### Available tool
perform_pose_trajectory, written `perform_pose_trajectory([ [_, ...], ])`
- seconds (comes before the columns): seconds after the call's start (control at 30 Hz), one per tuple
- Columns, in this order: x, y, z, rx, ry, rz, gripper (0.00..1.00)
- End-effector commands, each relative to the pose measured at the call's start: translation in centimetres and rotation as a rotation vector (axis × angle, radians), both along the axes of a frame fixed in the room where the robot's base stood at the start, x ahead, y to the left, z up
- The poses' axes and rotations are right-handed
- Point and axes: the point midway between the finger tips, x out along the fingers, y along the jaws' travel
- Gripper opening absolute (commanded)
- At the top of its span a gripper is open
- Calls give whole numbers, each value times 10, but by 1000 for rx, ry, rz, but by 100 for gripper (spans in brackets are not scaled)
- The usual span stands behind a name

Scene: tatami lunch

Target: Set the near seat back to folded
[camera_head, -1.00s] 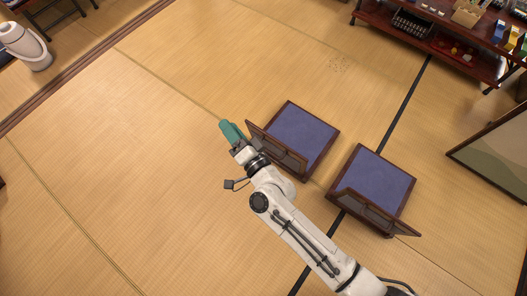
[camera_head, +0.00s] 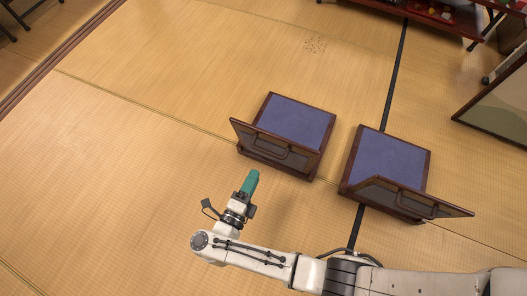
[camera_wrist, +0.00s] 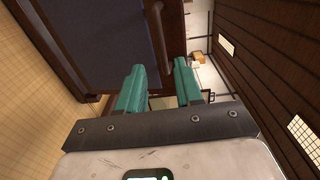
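Two low floor seats with blue cushions and brown wooden frames stand side by side in the head view. The left seat's cushion (camera_head: 296,120) has its back (camera_head: 272,146) raised and tilted along the edge facing me. The right seat's cushion (camera_head: 389,158) also has its raised back (camera_head: 412,197) along its lower edge. I cannot tell for certain which is the near seat. My gripper (camera_head: 250,180) is in front of the left seat's back, apparently apart from it. In the wrist view its teal fingers (camera_wrist: 158,68) are spread and empty, below a seat back's bar handle (camera_wrist: 157,35).
Tatami floor (camera_head: 120,170) is clear to the left of the seats. A framed panel (camera_head: 497,105) leans at the right. A low dark red shelf (camera_head: 430,12) stands at the top right.

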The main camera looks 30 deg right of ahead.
Motion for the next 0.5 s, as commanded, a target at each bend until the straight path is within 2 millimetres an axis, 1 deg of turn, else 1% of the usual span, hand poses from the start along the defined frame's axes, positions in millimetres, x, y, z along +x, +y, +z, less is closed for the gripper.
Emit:
perform_pose_trajectory([
  [0.17, 12, -18, -1, -1, -1, -4, 36],
  [0.5, 47, -67, -2, -1, -2, -2, 36],
])
